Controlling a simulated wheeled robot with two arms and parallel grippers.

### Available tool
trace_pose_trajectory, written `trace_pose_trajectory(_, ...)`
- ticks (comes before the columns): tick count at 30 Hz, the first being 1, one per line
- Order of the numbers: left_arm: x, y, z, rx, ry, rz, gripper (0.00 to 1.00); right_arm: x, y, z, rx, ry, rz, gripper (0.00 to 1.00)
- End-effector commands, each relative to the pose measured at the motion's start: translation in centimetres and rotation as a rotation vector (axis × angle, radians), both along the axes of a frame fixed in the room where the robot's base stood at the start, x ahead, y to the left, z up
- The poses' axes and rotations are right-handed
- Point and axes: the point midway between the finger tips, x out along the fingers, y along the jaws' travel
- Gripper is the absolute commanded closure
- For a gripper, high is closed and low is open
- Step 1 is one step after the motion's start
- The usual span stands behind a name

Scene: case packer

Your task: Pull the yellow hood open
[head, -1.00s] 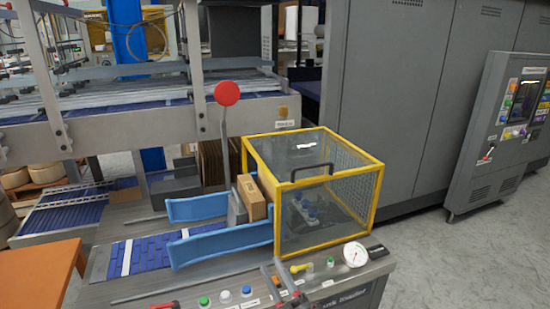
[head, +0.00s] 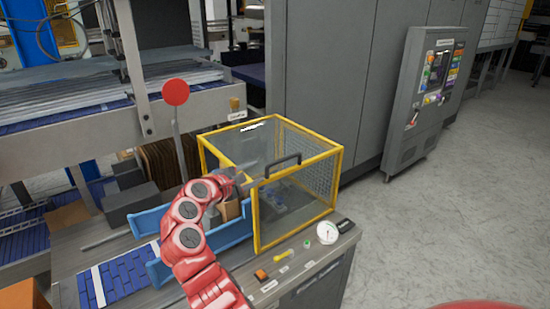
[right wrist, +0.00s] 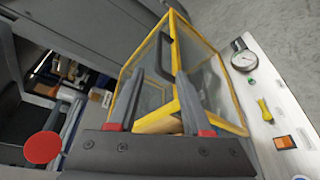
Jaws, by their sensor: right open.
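The yellow hood (head: 257,218) is a yellow-framed box with clear and mesh sides, and it looks closed over the machine bed. Its dark handle (head: 283,166) is on the upper front edge; the handle also shows in the right wrist view (right wrist: 163,55). My right gripper (head: 240,183) is at the hood's left side, left of the handle in the head view. In the right wrist view its two fingers (right wrist: 160,75) are apart and empty, pointing towards the hood with the handle beyond or between them. I cannot tell whether they touch it. My left gripper is not in view.
A brown carton (head: 230,209) sits left of the hood, partly hidden by my right arm. A red ball-topped lever (head: 175,92) stands at the back left. A panel with a gauge (head: 328,232) and switches lies in front. Open floor (head: 430,230) is at right.

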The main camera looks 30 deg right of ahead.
Motion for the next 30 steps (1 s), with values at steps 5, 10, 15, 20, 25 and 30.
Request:
trace_pose_trajectory(5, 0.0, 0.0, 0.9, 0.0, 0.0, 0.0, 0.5, 0.9, -2.5, -0.4, 0.003, 0.001, -0.004, 0.5)
trace_pose_trajectory(10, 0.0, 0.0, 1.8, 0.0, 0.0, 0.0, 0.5, 2.4, -6.0, -1.0, 0.002, -0.001, -0.001, 0.5)
trace_pose_trajectory(15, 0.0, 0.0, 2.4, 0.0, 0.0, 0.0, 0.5, 3.7, -9.0, -2.0, 0.003, 0.002, -0.002, 0.5)
trace_pose_trajectory(20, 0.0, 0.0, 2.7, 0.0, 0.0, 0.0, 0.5, 4.7, -11.4, -2.7, 0.004, -0.002, -0.003, 0.5)
trace_pose_trajectory(25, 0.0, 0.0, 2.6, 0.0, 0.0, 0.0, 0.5, 5.6, -13.6, -3.3, 0.004, -0.001, -0.001, 0.5)
trace_pose_trajectory(30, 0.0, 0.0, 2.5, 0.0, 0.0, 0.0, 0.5, 6.2, -14.9, -3.5, 0.002, -0.005, 0.002, 0.5)
